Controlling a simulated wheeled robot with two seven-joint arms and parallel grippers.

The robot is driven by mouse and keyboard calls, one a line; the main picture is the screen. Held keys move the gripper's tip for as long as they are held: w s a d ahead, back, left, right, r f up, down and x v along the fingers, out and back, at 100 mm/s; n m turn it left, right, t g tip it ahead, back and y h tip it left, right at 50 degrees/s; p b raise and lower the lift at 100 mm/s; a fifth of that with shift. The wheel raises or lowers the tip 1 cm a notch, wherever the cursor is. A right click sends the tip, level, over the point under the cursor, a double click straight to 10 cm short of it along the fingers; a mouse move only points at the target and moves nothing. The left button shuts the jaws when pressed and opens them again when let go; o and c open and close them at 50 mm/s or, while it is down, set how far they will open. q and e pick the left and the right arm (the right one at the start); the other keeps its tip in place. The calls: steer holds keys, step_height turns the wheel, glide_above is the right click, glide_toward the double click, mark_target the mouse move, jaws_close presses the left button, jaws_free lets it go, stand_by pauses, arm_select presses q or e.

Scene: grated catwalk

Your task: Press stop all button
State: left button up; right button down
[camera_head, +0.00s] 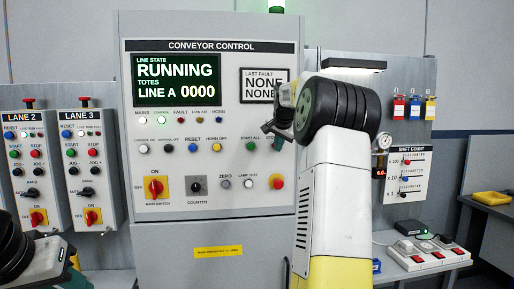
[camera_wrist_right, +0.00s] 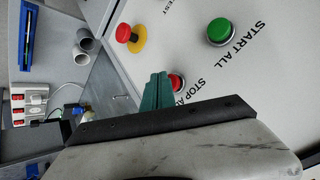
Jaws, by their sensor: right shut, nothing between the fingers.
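The red stop all button (camera_wrist_right: 177,82) shows in the right wrist view, partly covered by my right gripper's fingers, with its "STOP ALL" label beside it. My right gripper (camera_wrist_right: 156,90) is shut and empty, its teal fingertips over or right beside that button; I cannot tell whether they touch it. In the head view the right gripper (camera_head: 270,129) is in front of the conveyor control panel (camera_head: 225,115), and the stop all button is hidden behind my arm. The panel display (camera_head: 177,80) reads RUNNING. My left gripper (camera_head: 62,272) is only partly visible at the lower left; its fingers cannot be made out.
A green start all button (camera_wrist_right: 221,31) is close to stop all. A red mushroom button on a yellow plate (camera_wrist_right: 130,35) is nearby. Lane 2 (camera_head: 35,170) and lane 3 (camera_head: 90,165) boxes stand left. A power strip (camera_head: 430,257) lies on the right-hand shelf.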

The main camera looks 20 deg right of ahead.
steer(key=shift+w+d, duration=0.2)
steer(key=shift+w, duration=0.6)
stand_by(0.8)
steer(key=shift+s, duration=0.15)
steer(key=shift+s+a, duration=0.15)
steer(key=shift+s, duration=0.4)
steer(key=shift+s+a, duration=0.15)
steer(key=shift+s, duration=0.35)
steer(key=shift+s+a, duration=0.2)
steer(key=shift+s, duration=0.6)
steer(key=shift+s+a, duration=0.2)
steer(key=shift+s, duration=0.65)
steer(key=shift+s+a, duration=0.2)
steer(key=shift+s, duration=0.6)
steer(key=s+a+f+n+y, duration=0.3)
steer(key=s+a+n, duration=0.3)
steer(key=s+a, duration=1)
steer(key=s+a+f+n+g+y, duration=0.1)
steer(key=s+a+f+n, duration=0.2)
steer(key=s+a+f, duration=0.2)
steer(key=s+a+f+n+g+y, duration=0.1)
steer(key=s+a+f, duration=0.4)
steer(key=s, duration=0.7)
steer(key=shift+s+a+f+n, duration=0.25)
steer(key=shift+a+f+n, duration=0.25)
steer(key=shift+n, duration=0.4)
